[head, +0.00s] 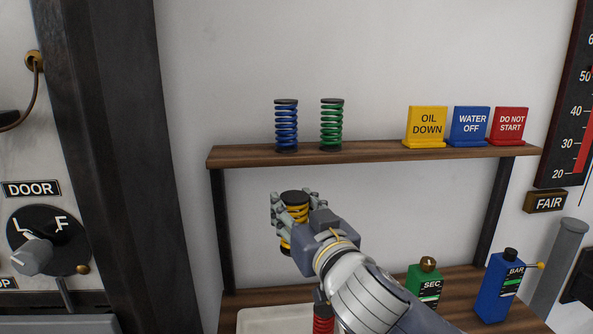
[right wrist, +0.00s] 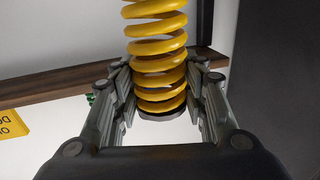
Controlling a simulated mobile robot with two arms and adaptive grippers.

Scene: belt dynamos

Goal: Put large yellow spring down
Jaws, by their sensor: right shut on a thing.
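The large yellow spring (head: 294,199) has dark end caps and stands about upright in my right gripper (head: 292,214). In the head view the gripper hides much of its middle. My right gripper is shut on the spring and holds it in front of the rack, below the level of the upper shelf. In the right wrist view the yellow coils (right wrist: 157,45) rise between the two fingers (right wrist: 158,95), with a pale end disc at the bottom of the picture. My left gripper is not in view.
A blue spring (head: 286,126) and a green spring (head: 332,125) stand on the wooden upper shelf (head: 375,152), beside several signs. The lower shelf (head: 262,297) holds a pale tray (head: 262,320), a red spring (head: 323,318), a green bottle (head: 424,287) and a blue bottle (head: 497,288).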

